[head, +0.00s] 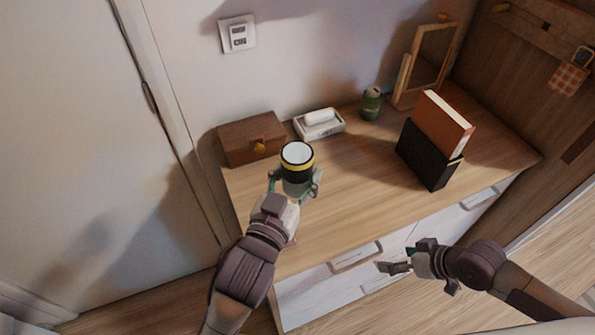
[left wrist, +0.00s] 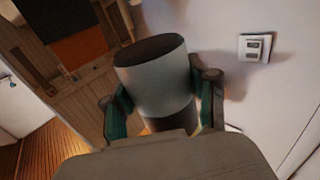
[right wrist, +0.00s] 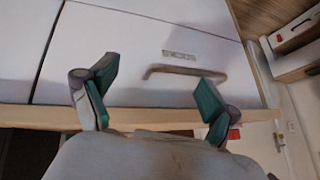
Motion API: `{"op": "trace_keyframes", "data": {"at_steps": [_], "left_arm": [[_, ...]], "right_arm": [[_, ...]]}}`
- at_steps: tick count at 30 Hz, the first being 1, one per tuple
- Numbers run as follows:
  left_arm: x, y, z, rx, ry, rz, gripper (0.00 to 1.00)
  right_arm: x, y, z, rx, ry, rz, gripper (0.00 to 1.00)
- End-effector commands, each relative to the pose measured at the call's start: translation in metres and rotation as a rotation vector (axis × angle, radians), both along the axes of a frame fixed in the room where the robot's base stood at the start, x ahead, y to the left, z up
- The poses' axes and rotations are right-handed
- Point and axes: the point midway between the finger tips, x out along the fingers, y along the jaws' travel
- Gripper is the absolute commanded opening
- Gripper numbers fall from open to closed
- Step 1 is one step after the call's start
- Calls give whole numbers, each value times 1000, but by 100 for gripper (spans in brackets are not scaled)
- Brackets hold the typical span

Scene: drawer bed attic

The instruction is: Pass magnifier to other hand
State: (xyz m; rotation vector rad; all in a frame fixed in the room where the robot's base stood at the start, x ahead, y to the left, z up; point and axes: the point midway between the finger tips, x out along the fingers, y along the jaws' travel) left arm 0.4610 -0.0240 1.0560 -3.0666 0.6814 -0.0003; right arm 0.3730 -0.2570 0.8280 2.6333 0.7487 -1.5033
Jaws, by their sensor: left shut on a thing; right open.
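The magnifier (head: 298,160) is a short cylinder with a pale round top, a black body and a yellow band. My left gripper (head: 296,187) is shut on its lower part and holds it upright above the dresser top. In the left wrist view the magnifier (left wrist: 152,78) stands between the two green-padded fingers, showing a pale side and a dark end. My right gripper (head: 400,260) is open and empty, lower right of the magnifier, in front of the drawers. The right wrist view shows its fingers spread (right wrist: 155,92) with nothing between them.
The wooden dresser (head: 350,210) has white drawers with handles (head: 356,257). On it stand a brown box (head: 250,138), a white tray (head: 320,125) holding a white item, a green can (head: 371,103), a frame (head: 430,60) and an orange book in a black holder (head: 425,155). The front-middle top is clear.

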Motion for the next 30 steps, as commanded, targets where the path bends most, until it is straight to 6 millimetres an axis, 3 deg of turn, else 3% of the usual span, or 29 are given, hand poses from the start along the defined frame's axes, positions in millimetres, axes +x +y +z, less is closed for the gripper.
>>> {"op": "trace_keyframes", "data": {"at_steps": [1,7,11,14,17,21,24,30], "left_arm": [[0,0,0,0,-1,0,19],[0,0,1,0,-1,0,19],[0,0,1,0,-1,0,19],[0,0,1,0,-1,0,19],[0,0,1,0,-1,0,19],[0,0,1,0,-1,0,19],[0,0,1,0,-1,0,19],[0,0,1,0,-1,0,19]], "right_arm": [[4,-15,-24,-23,2,-58,87],[8,-71,-117,-137,-10,-226,87],[-17,-93,-180,-213,22,-293,87],[-47,-98,-225,-264,63,-319,87],[-84,-94,-265,-309,115,-325,87],[-140,-74,-312,-351,193,-307,87],[-182,-52,-338,-367,253,-279,87],[-250,-7,-368,-377,343,-214,87]]}}
